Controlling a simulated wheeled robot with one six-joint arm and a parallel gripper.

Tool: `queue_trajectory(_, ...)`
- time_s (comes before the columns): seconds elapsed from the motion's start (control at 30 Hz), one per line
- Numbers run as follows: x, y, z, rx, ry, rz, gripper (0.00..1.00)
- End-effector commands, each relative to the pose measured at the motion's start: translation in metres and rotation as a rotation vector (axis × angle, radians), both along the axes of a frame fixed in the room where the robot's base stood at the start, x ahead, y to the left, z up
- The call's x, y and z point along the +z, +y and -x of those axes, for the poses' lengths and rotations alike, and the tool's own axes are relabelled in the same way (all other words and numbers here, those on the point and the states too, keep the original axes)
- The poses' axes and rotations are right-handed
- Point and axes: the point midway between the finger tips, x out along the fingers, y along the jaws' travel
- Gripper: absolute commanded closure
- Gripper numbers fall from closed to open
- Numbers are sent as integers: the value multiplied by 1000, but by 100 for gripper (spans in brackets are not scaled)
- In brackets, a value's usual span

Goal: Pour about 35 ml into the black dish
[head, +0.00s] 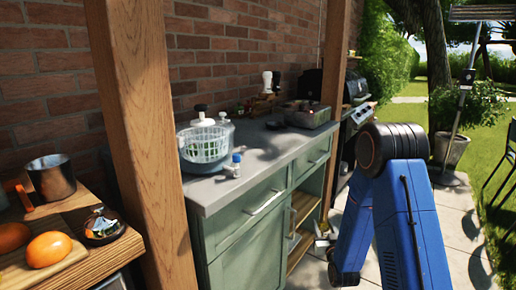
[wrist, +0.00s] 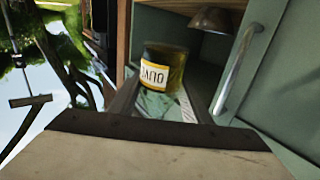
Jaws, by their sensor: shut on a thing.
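My gripper (wrist: 160,97) is shut on a glass jar (wrist: 176,74) of yellow-brown content with a yellow and white label. The jar sits between the two fingers in the wrist view, beside the green cabinet. In the head view my gripper (head: 323,241) is low at the cabinet's open shelves, partly hidden by my blue arm. A dark round thing (head: 103,226) with a colourful top lies on the wooden table at left; I cannot tell whether it is the black dish. No other dish is clear. The liquid level is hard to read.
The green cabinet (head: 240,240) carries a salad spinner (head: 205,145), a small blue-capped bottle (head: 235,165) and a metal tray (head: 305,114). Its handle (wrist: 238,68) is close to the jar. Wooden posts (head: 140,130) stand in front. A pot (head: 51,178) and oranges (head: 49,250) are at left.

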Motion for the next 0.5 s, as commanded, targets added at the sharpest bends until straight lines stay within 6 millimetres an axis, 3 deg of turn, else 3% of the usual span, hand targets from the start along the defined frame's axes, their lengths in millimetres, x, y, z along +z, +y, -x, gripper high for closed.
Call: queue_trajectory(0.5, -108, -9, 12, -19, 4, 0, 86)
